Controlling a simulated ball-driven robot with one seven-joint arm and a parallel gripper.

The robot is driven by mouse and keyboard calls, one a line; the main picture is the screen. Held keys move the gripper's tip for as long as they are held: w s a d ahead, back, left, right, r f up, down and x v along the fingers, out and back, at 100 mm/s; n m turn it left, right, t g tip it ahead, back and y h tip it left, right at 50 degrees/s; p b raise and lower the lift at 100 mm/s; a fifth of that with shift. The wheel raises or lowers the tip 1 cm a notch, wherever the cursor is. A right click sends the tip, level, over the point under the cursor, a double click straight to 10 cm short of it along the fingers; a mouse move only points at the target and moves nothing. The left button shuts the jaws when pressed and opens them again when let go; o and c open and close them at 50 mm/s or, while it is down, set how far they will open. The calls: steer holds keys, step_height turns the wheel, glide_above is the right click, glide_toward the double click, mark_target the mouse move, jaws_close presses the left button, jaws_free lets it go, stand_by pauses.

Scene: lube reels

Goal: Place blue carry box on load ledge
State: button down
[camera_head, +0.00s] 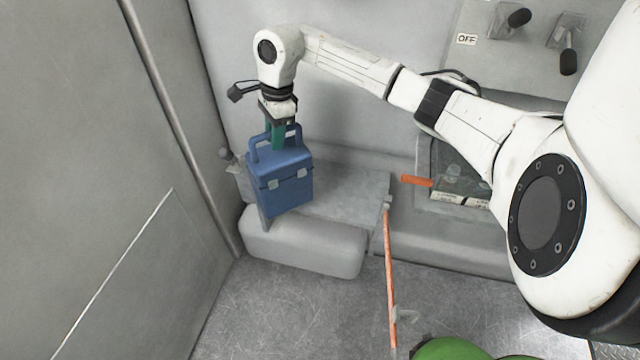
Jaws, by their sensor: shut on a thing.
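The blue carry box (281,182) is at the centre left in the head view, upright, with its handle at the top and two pale latches on its front. My gripper (279,134) is above it, pointing down, with its green fingers shut on the box's handle. The grey load ledge (345,190) is a flat shelf behind and to the right of the box. The box overlaps the ledge's left part in the picture. I cannot tell whether its underside touches the ledge.
A rounded grey block (310,248) lies below the ledge. An orange bar (391,280) runs down from the ledge's right end. A recessed case (460,175) and levers (568,60) are at the right. A wall panel (90,180) closes the left side.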

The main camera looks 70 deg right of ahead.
steer(key=s+d+r+m+h+b, duration=0.15)
steer(key=s+d+r+m, duration=0.25)
steer(key=s+d+m, duration=1.05)
step_height(320, 180, down, 10)
steer(key=d+n, duration=0.1)
steer(key=shift+s+r+t+p, duration=0.2)
steer(key=shift+r+t+p, duration=0.1)
steer(key=shift+p, duration=0.15)
steer(key=shift+d+f+h, duration=0.1)
steer(key=shift+f+h, duration=0.1)
steer(key=shift+h, duration=0.05)
steer(key=c, duration=1)
jaws_free()
steer(key=shift+o, duration=0.2)
